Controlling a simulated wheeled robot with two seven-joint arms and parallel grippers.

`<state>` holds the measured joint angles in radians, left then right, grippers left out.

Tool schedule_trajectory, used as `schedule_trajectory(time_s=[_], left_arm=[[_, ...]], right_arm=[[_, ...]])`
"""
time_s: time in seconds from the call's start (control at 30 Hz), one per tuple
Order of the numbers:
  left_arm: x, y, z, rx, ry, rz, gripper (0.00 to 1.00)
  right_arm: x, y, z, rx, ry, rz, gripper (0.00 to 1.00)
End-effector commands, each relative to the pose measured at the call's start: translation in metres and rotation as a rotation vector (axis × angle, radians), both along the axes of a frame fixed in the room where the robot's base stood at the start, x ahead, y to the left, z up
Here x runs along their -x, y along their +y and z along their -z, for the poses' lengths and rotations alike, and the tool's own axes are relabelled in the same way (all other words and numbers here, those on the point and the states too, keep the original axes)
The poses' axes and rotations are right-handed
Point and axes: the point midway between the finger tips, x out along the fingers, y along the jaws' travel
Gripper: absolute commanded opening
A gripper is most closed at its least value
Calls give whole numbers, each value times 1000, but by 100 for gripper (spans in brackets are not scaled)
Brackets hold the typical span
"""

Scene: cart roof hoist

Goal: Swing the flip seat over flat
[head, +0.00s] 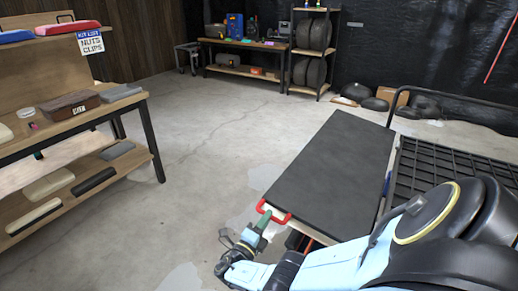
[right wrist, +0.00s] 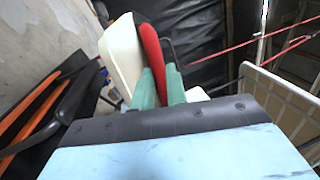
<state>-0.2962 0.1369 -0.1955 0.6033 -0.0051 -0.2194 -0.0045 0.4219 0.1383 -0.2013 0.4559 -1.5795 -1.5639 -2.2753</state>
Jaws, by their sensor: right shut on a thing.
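The flip seat (head: 325,170) is a dark grey padded panel at the cart, right of centre in the head view. It looks about level there, but I cannot tell if it rests flat. A red handle (head: 280,216) sits on its near left edge. My right gripper (head: 265,219) is at this handle, its green fingers shut on the red bar. In the right wrist view the green fingers (right wrist: 159,84) close around the red handle (right wrist: 149,48), beside a cream panel (right wrist: 122,55). My left gripper is not in view.
A black wire rack (head: 460,170) with a tube rail adjoins the seat on the right. A workbench (head: 75,120) with boxes and pads stands at the left. A shelf of tyres (head: 312,50) is at the back. The concrete floor (head: 215,130) between is clear.

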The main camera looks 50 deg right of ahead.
Motion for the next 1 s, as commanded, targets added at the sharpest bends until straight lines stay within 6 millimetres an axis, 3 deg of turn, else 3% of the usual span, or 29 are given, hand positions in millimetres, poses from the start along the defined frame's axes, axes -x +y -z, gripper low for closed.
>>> schedule_trajectory(time_s=[0.33, 0.37, 0.5, 0.83, 1.0], left_arm=[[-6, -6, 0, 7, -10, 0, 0], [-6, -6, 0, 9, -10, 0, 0], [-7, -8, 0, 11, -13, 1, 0], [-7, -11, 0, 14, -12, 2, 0], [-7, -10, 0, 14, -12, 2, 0]], right_arm=[[5, -3, 3, 0, 11, 11, 0], [5, -3, 3, 1, 11, 12, 17], [4, -2, 3, 1, 8, 9, 35], [2, 1, 2, 0, 5, 4, 36], [4, 22, 7, -2, 6, 2, 36]])
